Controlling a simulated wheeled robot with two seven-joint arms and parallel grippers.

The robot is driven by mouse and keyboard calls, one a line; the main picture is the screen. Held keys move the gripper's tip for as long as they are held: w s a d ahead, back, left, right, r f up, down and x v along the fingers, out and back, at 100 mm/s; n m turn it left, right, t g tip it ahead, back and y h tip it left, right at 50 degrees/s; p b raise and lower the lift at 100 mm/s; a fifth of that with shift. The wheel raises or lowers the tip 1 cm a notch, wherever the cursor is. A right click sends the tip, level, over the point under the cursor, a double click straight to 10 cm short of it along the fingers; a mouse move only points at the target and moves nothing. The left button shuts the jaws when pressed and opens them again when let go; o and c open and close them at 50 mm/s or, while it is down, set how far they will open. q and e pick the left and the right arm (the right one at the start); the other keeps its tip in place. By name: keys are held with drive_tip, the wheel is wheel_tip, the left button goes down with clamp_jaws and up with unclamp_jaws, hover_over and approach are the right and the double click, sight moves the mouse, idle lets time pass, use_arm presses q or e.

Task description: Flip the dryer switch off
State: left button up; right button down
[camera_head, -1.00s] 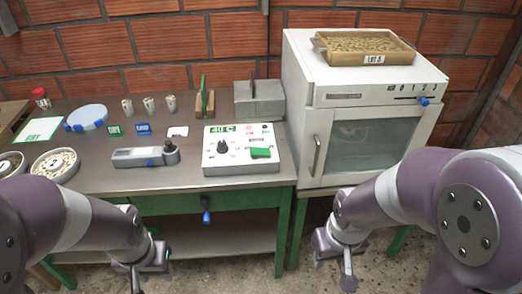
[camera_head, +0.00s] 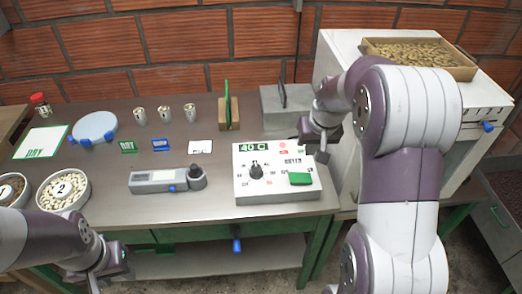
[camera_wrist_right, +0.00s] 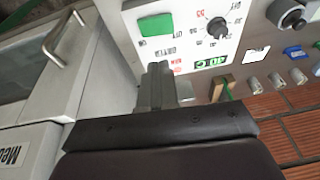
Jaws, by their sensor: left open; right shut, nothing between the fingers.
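The white dryer control box (camera_head: 275,173) stands on the metal table, with a "40 C" display, a black dial (camera_head: 256,171) and a green rocker switch (camera_head: 300,178) at its front right. The switch also shows in the right wrist view (camera_wrist_right: 156,25). My right gripper (camera_head: 322,155) is shut and empty, just beyond the box's back right corner. In the right wrist view its fingertips (camera_wrist_right: 158,68) point at the box near the switch; I cannot tell whether they touch it. My left gripper (camera_head: 105,278) is low at the table's front edge, partly cut off, open and empty.
A white oven-like dryer (camera_head: 345,50) with a bean tray (camera_head: 415,72) on top stands right of the table. A grey handheld meter (camera_head: 165,180) lies left of the box. Bowls of beans (camera_head: 64,207) sit at the left. A grey block (camera_head: 285,120) stands behind the box.

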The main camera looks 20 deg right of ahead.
drive_tip(key=w, duration=0.1)
drive_tip(key=p, duration=0.2)
approach(293, 176)
drive_tip(key=x, duration=0.5)
drive_tip(key=shift+w+d+f, duration=0.3)
drive_tip(key=shift+d, duration=0.1)
drive_tip(key=shift+f, duration=0.3)
drive_tip(key=shift+a+f+n+b, duration=0.3)
drive_tip(key=shift+a+f+b, duration=0.1)
drive_tip(key=shift+f+b, duration=0.45)
drive_tip(key=shift+r, duration=0.4)
drive_tip(key=shift+d, duration=0.1)
